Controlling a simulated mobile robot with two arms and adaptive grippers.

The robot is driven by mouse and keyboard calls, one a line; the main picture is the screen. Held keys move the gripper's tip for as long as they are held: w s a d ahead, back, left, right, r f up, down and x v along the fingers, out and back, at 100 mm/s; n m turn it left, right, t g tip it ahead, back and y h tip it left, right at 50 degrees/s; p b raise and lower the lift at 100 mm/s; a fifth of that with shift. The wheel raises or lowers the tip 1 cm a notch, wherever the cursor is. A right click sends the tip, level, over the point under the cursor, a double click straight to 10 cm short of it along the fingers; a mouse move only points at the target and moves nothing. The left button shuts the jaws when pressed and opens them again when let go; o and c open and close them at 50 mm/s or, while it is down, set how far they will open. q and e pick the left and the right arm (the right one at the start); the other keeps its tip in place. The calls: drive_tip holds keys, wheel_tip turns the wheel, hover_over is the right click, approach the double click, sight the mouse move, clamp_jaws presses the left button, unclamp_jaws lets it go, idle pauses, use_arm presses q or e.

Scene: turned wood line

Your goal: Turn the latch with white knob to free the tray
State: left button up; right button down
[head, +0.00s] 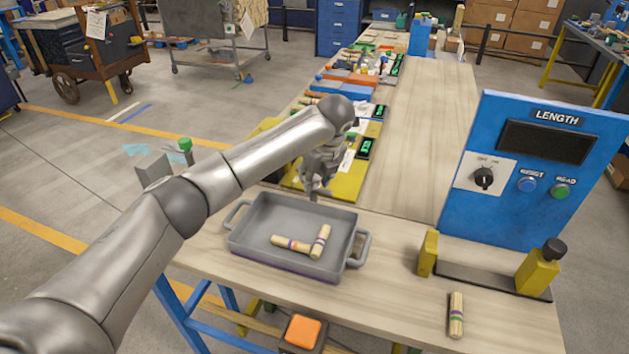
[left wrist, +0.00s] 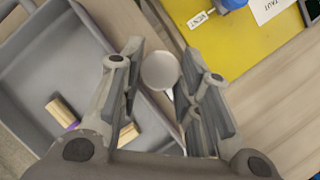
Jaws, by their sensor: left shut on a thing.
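The grey tray (head: 280,262) stands on the wooden table and holds short turned wood pieces (head: 320,243) with coloured bands. In the left wrist view the tray (left wrist: 62,60) fills the left side. A round white knob (left wrist: 160,71) sits beside the tray's rim, between the fingers of my left gripper (left wrist: 156,85). My left gripper (head: 318,192) is shut on the knob at the tray's far side. In the head view the arm and gripper hide the knob, and the latch body is mostly hidden in both views. My right gripper is not in view.
A yellow board (head: 345,184) with small displays lies behind the tray. A blue LENGTH panel (head: 470,140) and a yellow gauge (head: 538,274) stand at the right. One banded wood piece (head: 456,315) lies at the front right. The table between tray and panel is clear.

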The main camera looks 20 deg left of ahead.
use_arm(q)
drive_tip(key=shift+r, duration=0.1)
idle(0.5)
drive_tip(key=o, duration=1)
drive_tip(key=v, duration=1.2)
